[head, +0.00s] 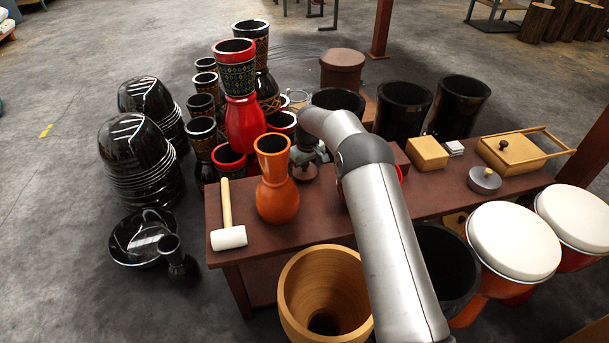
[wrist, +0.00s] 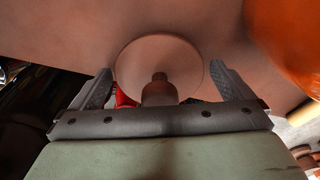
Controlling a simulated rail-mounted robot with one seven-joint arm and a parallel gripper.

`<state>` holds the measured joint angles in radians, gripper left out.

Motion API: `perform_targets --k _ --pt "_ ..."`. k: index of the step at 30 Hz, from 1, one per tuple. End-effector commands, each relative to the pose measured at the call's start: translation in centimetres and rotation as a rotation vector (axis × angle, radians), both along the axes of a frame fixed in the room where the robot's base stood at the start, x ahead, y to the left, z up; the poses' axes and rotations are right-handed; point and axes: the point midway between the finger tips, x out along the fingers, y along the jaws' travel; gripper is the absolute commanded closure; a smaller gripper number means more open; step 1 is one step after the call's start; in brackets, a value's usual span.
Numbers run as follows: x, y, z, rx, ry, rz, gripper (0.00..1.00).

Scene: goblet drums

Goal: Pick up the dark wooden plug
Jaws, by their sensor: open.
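The dark wooden plug (wrist: 160,58) shows in the wrist view as a round brown disc with a short knob, resting on the dark red-brown table. In the head view the plug (head: 306,173) is small and partly hidden under my gripper, just right of the orange goblet drum. My gripper (wrist: 162,76) is open and empty, with one finger on each side of the plug's knob. It also shows in the head view (head: 304,158), partly hidden by my arm. I cannot tell whether the fingers touch the disc.
The orange drum (head: 276,182) stands close beside my gripper. A white-headed mallet (head: 229,238) lies at the table's left end. A wooden block (head: 427,153) and a grey knobbed disc (head: 484,181) stand to the right. Patterned drums (head: 237,75) crowd behind.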

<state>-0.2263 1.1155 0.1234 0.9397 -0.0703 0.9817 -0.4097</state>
Motion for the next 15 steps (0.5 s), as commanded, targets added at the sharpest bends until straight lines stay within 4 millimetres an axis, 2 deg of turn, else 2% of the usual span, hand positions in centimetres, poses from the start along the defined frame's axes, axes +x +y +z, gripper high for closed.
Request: perform_targets --k 5,9,10,15 --pt "0.04 -0.01 0.12 0.0 -0.001 0.0 0.0" --pt "0.04 -0.01 0.12 0.0 -0.001 0.0 0.39" --pt "0.04 -0.01 0.12 0.0 -0.001 0.0 0.43" --pt "0.05 -0.01 0.14 0.0 -0.001 0.0 0.43"
